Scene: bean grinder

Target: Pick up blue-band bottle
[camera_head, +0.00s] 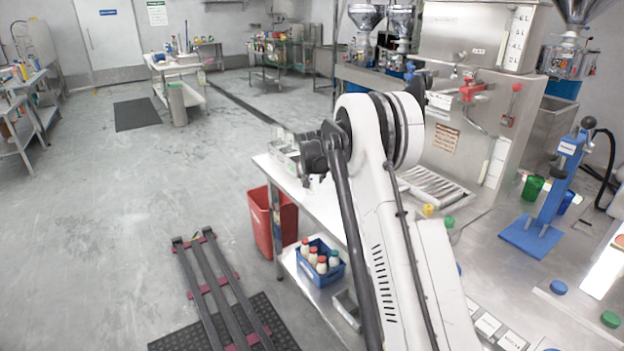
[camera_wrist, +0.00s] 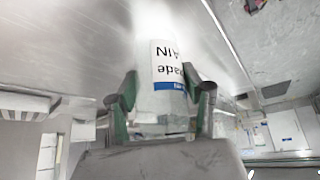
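The blue-band bottle (camera_wrist: 158,105) shows in the wrist view as a pale, translucent bottle. It has a white label with dark upside-down print and a blue band along one edge. My gripper (camera_wrist: 162,84) has one finger on each side of the bottle, and both fingertips appear to press against its sides. The bottle's lower body runs down between the fingers towards the palm. I cannot tell whether the bottle touches the metal surface behind it. In the head view my own arm hides the gripper, and I cannot pick out this bottle there.
In the head view a blue crate (camera_head: 320,262) with several red- and blue-capped bottles sits on the lower shelf. A red bin (camera_head: 272,222) stands beside it. A blue stand (camera_head: 551,195) and green cup (camera_head: 532,187) are on the right counter. Open floor lies left.

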